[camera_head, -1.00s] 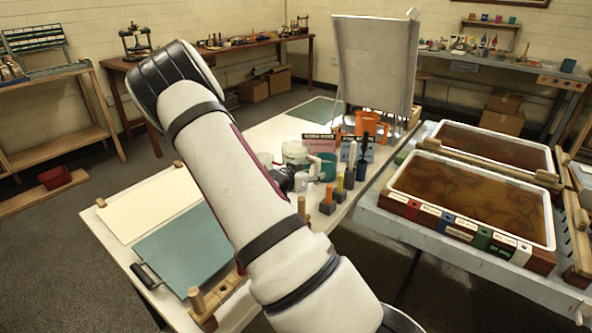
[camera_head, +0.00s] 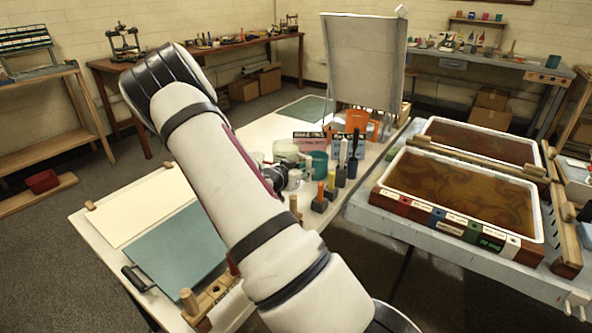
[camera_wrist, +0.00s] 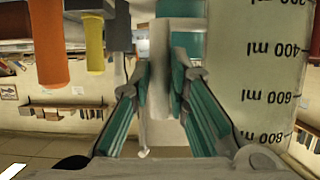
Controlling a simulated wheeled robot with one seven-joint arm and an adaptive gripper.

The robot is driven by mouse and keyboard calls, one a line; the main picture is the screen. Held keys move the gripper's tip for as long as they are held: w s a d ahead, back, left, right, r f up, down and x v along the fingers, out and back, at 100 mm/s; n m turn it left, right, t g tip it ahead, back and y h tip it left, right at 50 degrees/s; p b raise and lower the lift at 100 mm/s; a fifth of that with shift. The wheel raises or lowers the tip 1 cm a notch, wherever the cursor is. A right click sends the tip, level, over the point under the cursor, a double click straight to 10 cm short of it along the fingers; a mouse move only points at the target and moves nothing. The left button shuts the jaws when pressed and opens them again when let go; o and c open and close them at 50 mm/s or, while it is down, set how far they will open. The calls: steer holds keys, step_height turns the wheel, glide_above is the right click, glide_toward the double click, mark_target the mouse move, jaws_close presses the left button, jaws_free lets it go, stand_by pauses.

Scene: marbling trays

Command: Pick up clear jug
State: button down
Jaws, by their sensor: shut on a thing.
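The clear jug (camera_head: 287,150) stands among the pots on the white table in the head view, partly hidden by my arm. In the wrist view its pale body with dark ml marks (camera_wrist: 262,75) fills the right side, upside down in the picture. Its handle (camera_wrist: 160,65) runs between the two teal-padded fingers of my gripper (camera_wrist: 162,100). The fingers are closed on the handle. In the head view my gripper (camera_head: 272,177) is small and partly hidden behind my arm. I cannot tell whether the jug is clear of the table.
Tools with orange and yellow handles in dark blocks (camera_head: 320,204) stand in front. A large grey panel (camera_head: 362,60) rises behind. Marbling trays (camera_head: 380,188) lie to the right.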

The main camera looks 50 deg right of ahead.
steer(key=shift+r, duration=0.2)
steer(key=s+a+r+p, duration=0.2)
steer(key=s+a+r, duration=0.5)
steer(key=s+a, duration=0.2)
steer(key=shift+s+a+r, duration=0.2)
steer(key=shift+s+r, duration=0.1)
steer(key=shift+s, duration=0.25)
stand_by(0.8)
steer(key=shift+a, duration=0.1)
stand_by(0.5)
